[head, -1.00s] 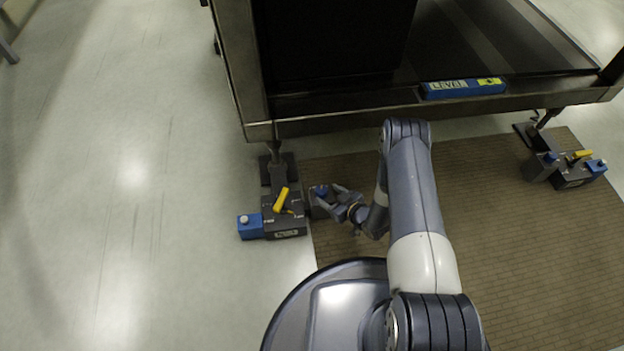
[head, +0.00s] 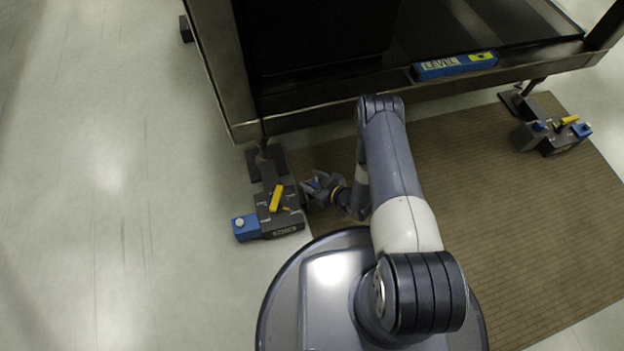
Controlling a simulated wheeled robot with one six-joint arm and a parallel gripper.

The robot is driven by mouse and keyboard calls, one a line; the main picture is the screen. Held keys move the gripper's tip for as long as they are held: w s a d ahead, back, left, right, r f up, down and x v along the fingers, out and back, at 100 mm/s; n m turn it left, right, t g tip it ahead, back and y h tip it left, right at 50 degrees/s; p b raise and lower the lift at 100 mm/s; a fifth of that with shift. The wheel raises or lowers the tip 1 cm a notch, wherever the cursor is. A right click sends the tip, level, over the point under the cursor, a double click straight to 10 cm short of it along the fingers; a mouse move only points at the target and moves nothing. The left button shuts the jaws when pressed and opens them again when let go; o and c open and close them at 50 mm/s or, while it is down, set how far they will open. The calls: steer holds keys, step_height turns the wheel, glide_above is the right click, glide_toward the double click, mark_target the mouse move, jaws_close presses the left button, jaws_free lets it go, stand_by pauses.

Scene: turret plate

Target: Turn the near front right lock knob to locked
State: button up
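The near foot unit (head: 278,211) is a dark grey block under the table's near left leg. It has a yellow lever (head: 276,198) on top, tilted to the upper right. A blue box (head: 245,228) with a pale round knob (head: 239,222) is on its left. A dark housing with a blue top part is at its right side, largely covered by my gripper (head: 312,186). My gripper is low, right against that side. Its fingers overlap the blue part; whether they are shut on it I cannot tell. The frame does not make clear which knob is the lock knob.
A similar foot unit (head: 560,136) with a yellow lever stands at the far right. The heavy dark table frame (head: 330,119) with a blue level (head: 455,66) overhangs behind my arm. A brown mat (head: 480,220) covers the floor at right; the pale floor at left is clear.

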steer(key=c, duration=0.7)
steer(key=shift+c, duration=0.2)
steer(key=shift+f+n+g+b, duration=0.1)
steer(key=shift+n+g+b, duration=0.2)
steer(key=shift+b, duration=0.1)
steer(key=n+g+y+b, duration=0.2)
steer(key=b, duration=0.1)
steer(key=shift+s+f+n, duration=0.1)
steer(key=shift+f+n, duration=0.05)
steer(key=shift+n, duration=0.15)
steer(key=shift+s+a+n+g+y+b, duration=0.15)
steer(key=shift+n+g+y+b, duration=0.4)
steer(key=shift+n+g, duration=0.55)
steer(key=n+g, duration=0.2)
steer(key=g, duration=0.1)
steer(key=shift+s+r+y, duration=0.15)
steer(key=shift+r+y, duration=0.05)
steer(key=shift+y, duration=0.05)
steer(key=shift+s+n+g, duration=0.2)
steer(key=shift+n+g, duration=0.85)
steer(key=shift+g, duration=0.15)
steer(key=shift+s+n+g, duration=0.15)
steer(key=shift+n+g, duration=0.9)
steer(key=shift+g, duration=0.45)
